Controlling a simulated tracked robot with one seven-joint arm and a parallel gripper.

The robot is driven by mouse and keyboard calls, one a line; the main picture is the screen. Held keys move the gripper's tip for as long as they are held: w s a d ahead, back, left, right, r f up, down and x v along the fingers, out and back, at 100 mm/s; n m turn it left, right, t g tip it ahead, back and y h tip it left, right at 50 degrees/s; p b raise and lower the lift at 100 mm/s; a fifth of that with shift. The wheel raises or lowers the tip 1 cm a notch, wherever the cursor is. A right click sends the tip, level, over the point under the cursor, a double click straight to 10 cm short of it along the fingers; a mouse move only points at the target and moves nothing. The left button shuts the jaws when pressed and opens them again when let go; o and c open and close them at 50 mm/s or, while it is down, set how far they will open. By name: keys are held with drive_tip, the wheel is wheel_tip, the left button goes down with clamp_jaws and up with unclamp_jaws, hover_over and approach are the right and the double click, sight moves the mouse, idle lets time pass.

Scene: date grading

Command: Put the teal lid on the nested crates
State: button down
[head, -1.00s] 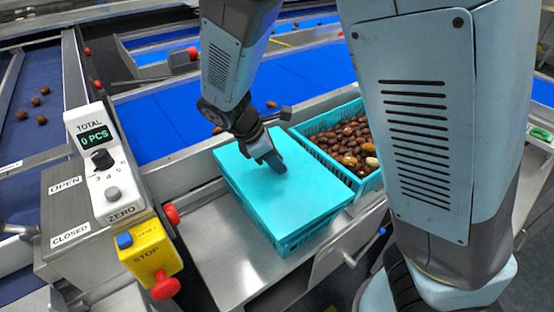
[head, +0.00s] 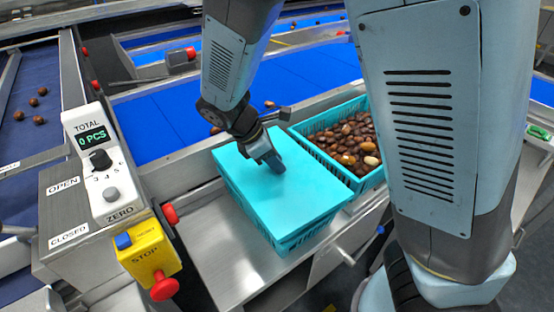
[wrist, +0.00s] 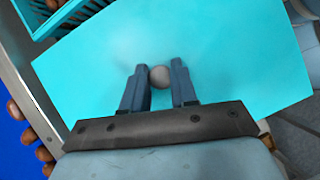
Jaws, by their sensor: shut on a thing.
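The teal lid (head: 308,205) is a flat panel lying over the nested crates (head: 294,243), whose teal slatted side shows below its front edge. In the wrist view the lid (wrist: 240,50) fills most of the picture. My gripper (head: 276,164) is above the middle of the lid. In the wrist view its two fingers (wrist: 159,82) are shut on a small round grey knob (wrist: 159,76) on the lid. The lid hides the inside of the crates, and I cannot tell whether its rim is fully seated.
A teal crate full of brown dates (head: 352,140) stands just behind and right. A control box (head: 103,165) and yellow stop box (head: 150,250) stand left. The steel shelf (head: 215,240) has bare room left of the crates. Blue belts (head: 180,118) run behind.

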drive_tip(key=shift+f, duration=0.15)
drive_tip(key=shift+c, duration=2)
unclamp_jaws()
drive_tip(key=shift+r, duration=3.5)
drive_tip(key=s+d+r+m+t+y, duration=0.1)
drive_tip(key=s+d+r+m+y, duration=0.1)
drive_tip(key=d+r+m, duration=0.3)
drive_tip(key=s+d+r+m+t+y, duration=0.1)
drive_tip(key=s+d+r+m, duration=0.3)
drive_tip(key=d+m, duration=0.5)
drive_tip(key=s+d+r+m+t+y, duration=0.2)
drive_tip(key=d+r+m, duration=0.4)
drive_tip(key=d, duration=0.4)
drive_tip(key=shift+s+d+m+y, duration=0.2)
drive_tip(key=shift+s+m+y, duration=0.2)
drive_tip(key=shift+s+m, duration=0.25)
